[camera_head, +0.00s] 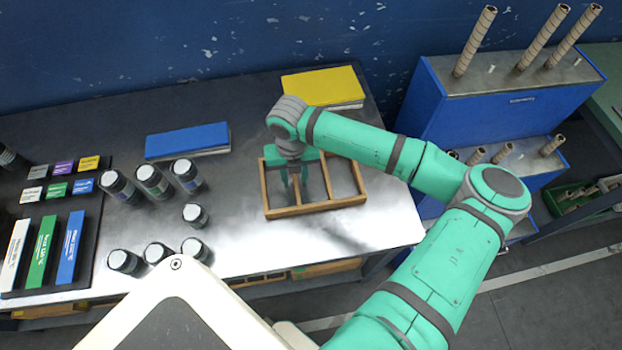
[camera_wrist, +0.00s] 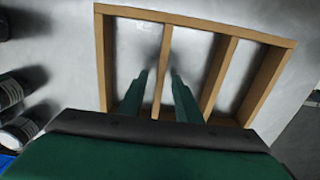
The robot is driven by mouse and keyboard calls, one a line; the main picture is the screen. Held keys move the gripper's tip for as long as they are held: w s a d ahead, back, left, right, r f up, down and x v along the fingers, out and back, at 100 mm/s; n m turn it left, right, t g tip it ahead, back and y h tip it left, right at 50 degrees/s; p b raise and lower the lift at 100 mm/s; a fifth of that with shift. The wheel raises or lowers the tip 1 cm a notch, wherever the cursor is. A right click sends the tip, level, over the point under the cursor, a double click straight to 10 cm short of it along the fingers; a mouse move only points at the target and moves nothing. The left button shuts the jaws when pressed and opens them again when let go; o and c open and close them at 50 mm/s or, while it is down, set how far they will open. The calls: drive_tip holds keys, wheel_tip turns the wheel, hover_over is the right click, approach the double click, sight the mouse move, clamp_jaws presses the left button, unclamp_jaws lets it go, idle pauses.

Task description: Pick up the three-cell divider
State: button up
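The three-cell divider (camera_head: 320,207) is a light wooden frame with two inner walls, lying on the metal table below my arm. It fills much of the wrist view (camera_wrist: 219,24). My gripper (camera_head: 293,188) points down over its left part. In the wrist view my gripper (camera_wrist: 160,76) has its two green fingers apart, one on each side of the left inner wall (camera_wrist: 164,62). A gap shows between the fingers and that wall. The finger depth relative to the wall top is hard to tell.
Several dark jars with pale lids (camera_head: 153,181) stand left of the divider. A blue box (camera_head: 187,139) and a yellow box (camera_head: 322,86) lie behind. Labelled blocks (camera_head: 42,252) lie at far left. A blue rack with upright rolls (camera_head: 500,95) stands right.

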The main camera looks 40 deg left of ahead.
clamp_jaws()
drive_tip(key=shift+w+r, duration=0.1)
drive_tip(key=shift+r, duration=0.75)
drive_tip(key=s+a+r, duration=0.3)
drive_tip(key=s+r, duration=0.8)
drive_tip(key=s, duration=0.2)
drive_tip(key=shift+s+r, duration=0.2)
drive_tip(key=shift+s, duration=0.2)
